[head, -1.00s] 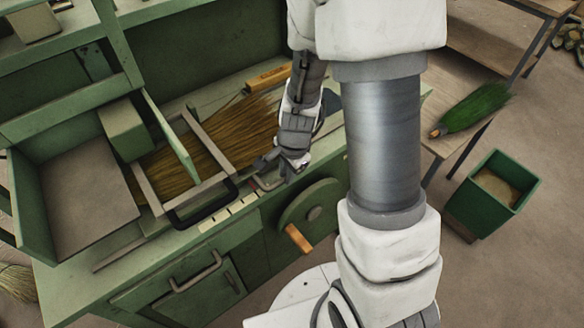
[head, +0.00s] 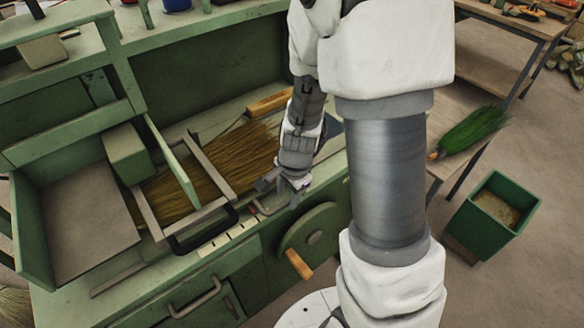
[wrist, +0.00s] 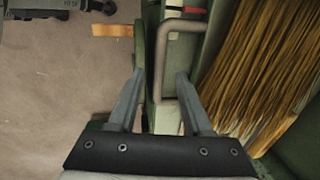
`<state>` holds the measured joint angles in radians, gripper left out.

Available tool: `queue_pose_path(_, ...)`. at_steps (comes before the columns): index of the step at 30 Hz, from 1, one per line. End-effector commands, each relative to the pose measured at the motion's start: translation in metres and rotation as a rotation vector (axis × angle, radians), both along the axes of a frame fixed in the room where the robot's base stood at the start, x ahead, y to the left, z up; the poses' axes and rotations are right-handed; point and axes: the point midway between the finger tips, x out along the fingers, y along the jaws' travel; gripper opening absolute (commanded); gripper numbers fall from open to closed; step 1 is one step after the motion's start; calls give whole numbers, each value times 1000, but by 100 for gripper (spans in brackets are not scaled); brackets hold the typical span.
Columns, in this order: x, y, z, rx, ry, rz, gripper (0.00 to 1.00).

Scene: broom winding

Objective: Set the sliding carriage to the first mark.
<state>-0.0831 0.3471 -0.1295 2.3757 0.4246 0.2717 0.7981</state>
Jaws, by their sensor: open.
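The sliding carriage is a grey metal frame (head: 218,184) lying across brown broom bristles (head: 248,150) on the green bench, with a black handle (head: 203,240) at its front. A pale strip with dark marks (head: 228,238) runs along the bench's front edge beside that handle. My gripper (head: 270,186) is to the right of the carriage, above a bent grey metal bar (head: 264,208). In the wrist view, my gripper (wrist: 160,73) is open, and the grey bar (wrist: 160,58) appears between its fingers. I cannot tell how far below the fingertips it is. The carriage's black handle is not visible there.
A green wheel (head: 312,228) with a wooden crank handle (head: 298,264) sits on the bench front, below my gripper. A green box (head: 127,152) and a raised green plate (head: 172,160) stand by the carriage. A green bin (head: 493,222) stands on the floor at right.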

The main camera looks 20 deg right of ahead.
Motion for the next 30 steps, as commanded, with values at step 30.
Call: queue_pose_path(30, -27, -9, 151, 0, -1, 0, 50)
